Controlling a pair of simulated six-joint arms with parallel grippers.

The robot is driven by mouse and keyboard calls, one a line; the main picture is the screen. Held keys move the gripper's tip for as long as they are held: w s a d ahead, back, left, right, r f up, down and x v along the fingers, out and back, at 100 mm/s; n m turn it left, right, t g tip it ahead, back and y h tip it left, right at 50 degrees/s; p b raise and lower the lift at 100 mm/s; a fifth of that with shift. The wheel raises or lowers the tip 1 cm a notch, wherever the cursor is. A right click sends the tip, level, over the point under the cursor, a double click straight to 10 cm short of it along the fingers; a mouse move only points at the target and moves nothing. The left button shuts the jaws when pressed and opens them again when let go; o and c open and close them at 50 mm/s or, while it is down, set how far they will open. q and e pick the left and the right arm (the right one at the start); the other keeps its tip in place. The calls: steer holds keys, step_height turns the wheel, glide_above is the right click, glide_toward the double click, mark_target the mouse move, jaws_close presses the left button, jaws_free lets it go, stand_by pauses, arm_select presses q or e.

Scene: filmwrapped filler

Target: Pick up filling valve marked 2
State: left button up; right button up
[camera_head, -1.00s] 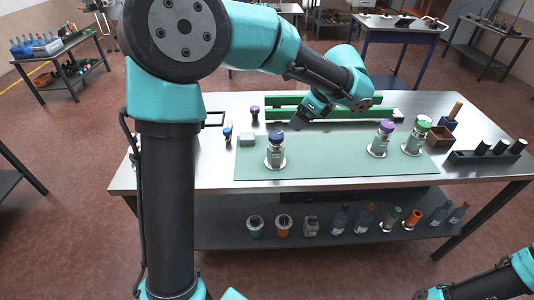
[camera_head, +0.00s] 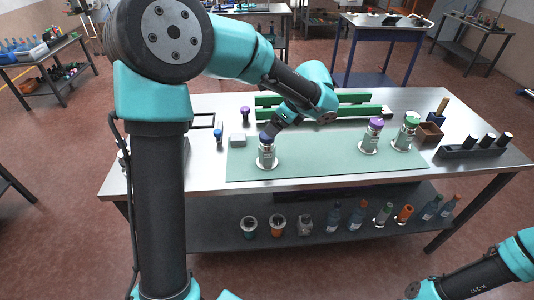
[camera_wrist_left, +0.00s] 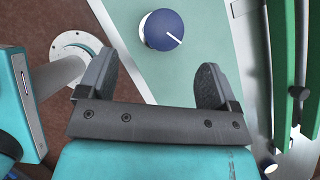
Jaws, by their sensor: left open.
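Three valve-like bottles with coloured caps stand upright on the green mat (camera_head: 320,165): a blue-capped one (camera_head: 267,154) at left, a purple-capped one (camera_head: 371,138) and a green-capped one (camera_head: 406,134) at right. I cannot read a number on any body. In the left wrist view the blue cap (camera_wrist_left: 164,29) carries a white stroke. My left gripper (camera_head: 271,129) is open and empty, just above and behind the blue cap; in the wrist view its fingers (camera_wrist_left: 154,80) are apart, with the cap beyond them. My right gripper (camera_head: 414,290) is at the bottom right, its fingers unclear.
Green rails (camera_head: 325,105) run along the back of the table. A grey block (camera_head: 238,140), a small blue-topped piece (camera_head: 218,135) and a purple-topped piece (camera_head: 245,114) stand at left. A wooden box (camera_head: 430,132) and a dark rack (camera_head: 474,148) stand at right. The mat's front is clear.

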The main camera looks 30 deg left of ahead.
mark_target(265, 138)
arm_select(q)
steer(key=x, duration=0.5)
steer(key=shift+f, duration=0.1)
steer(key=shift+a, duration=0.1)
steer(key=x, duration=0.5)
steer(key=shift+w, duration=0.3)
steer(key=shift+c, duration=0.5)
jaws_close()
stand_by(0.4)
